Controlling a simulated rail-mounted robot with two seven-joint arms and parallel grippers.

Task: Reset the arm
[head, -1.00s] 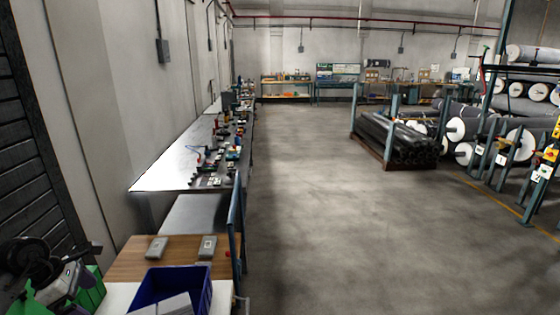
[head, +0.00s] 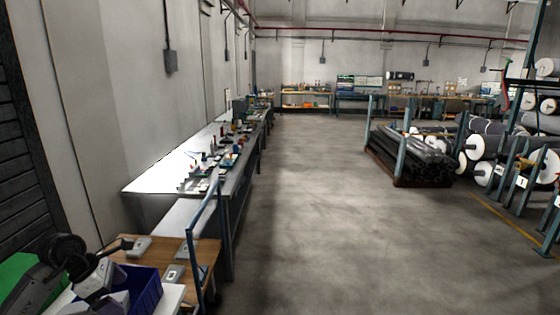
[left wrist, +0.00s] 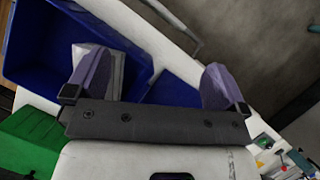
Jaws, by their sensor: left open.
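My left gripper (left wrist: 153,72) shows in the left wrist view with its two purple fingers spread wide and nothing between them. It also shows at the lower left of the head view, beside and partly over a blue bin. In the left wrist view the blue bin (left wrist: 45,50) lies beneath and to the left of the fingers. A pale grey-white item sits partly behind the left finger. The blue bin (head: 148,292) also shows in the head view, partly hidden by my left arm. My right gripper is in neither view.
A wooden bench top (head: 200,252) with grey boxes (head: 174,274) stands beside the bin, with a blue rail (head: 190,245) at its edge. A green bin (left wrist: 35,135) is near the gripper. A long workbench (head: 170,170) lines the wall. The floor (head: 330,240) is open.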

